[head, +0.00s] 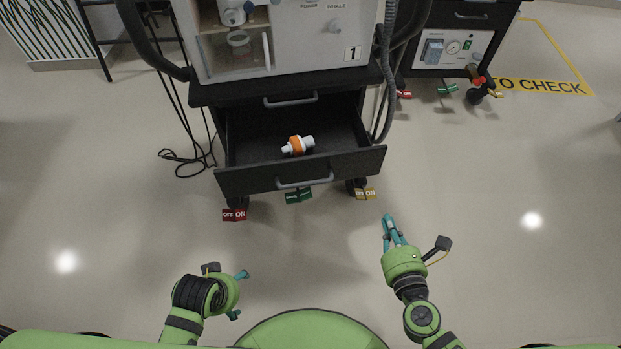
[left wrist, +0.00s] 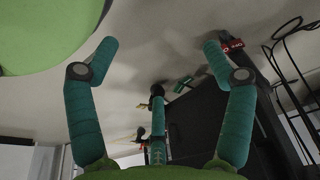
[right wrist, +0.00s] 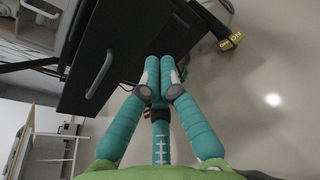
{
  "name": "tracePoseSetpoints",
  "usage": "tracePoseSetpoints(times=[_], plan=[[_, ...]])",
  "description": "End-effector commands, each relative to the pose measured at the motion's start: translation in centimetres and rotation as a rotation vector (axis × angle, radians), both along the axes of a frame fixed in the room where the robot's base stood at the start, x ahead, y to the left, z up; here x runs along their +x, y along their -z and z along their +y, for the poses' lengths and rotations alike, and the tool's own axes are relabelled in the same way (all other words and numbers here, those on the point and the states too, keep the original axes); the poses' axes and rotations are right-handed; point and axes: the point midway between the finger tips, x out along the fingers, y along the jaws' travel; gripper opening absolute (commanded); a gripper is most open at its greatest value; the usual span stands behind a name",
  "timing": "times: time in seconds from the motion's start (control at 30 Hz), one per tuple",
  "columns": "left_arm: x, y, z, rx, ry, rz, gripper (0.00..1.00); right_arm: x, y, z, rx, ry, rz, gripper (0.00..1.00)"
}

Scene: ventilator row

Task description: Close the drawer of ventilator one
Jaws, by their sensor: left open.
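Ventilator one (head: 310,45), marked "1", stands on a black cart at the upper middle of the head view. Its lower drawer (head: 358,163) is pulled out, with a grey handle (head: 305,183) on its front. A white and orange part (head: 297,145) lies inside. My right gripper (head: 389,217) is shut and empty, in front of and to the right of the drawer, apart from it. In the right wrist view the drawer handle (right wrist: 99,74) shows left of its fingertips. My left gripper (head: 238,294) is open and empty, low and left of the drawer.
A second drawer handle (head: 290,99) sits above the open drawer. Red (head: 234,215), green (head: 299,196) and yellow (head: 365,194) pedals are at the cart's base. Cables (head: 187,160) hang at its left. Another cart (head: 445,50) stands at the upper right. The front floor is clear.

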Motion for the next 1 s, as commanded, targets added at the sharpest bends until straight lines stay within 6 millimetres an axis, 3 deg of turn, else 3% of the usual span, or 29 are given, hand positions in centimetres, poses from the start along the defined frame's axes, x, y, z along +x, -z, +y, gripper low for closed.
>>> tracePoseSetpoints(times=[0.03,0.13,0.3,0.47,0.8,1.0], plan=[[0.2,0.4,0.0,0.000,-0.001,-0.012,0.82,0.1,-0.6,0.9,-0.078,-0.042,-0.080,0.00],[0.2,-1.0,0.1,-0.001,-0.003,-0.021,0.82,0.1,-3.5,2.2,-0.204,-0.094,-0.199,0.00],[0.1,-2.0,0.1,0.000,-0.004,-0.024,0.82,0.3,-5.7,3.0,-0.283,-0.118,-0.275,0.00],[0.1,-1.5,0.1,0.000,-0.003,-0.018,0.82,2.2,-6.1,3.4,-0.284,-0.116,-0.278,0.00],[0.1,0.8,0.0,0.000,-0.001,-0.006,0.82,9.3,-5.9,4.9,-0.281,-0.116,-0.275,0.00],[0.1,1.2,0.0,0.000,0.000,-0.004,0.82,12.3,-5.8,5.5,-0.281,-0.115,-0.273,0.00]])
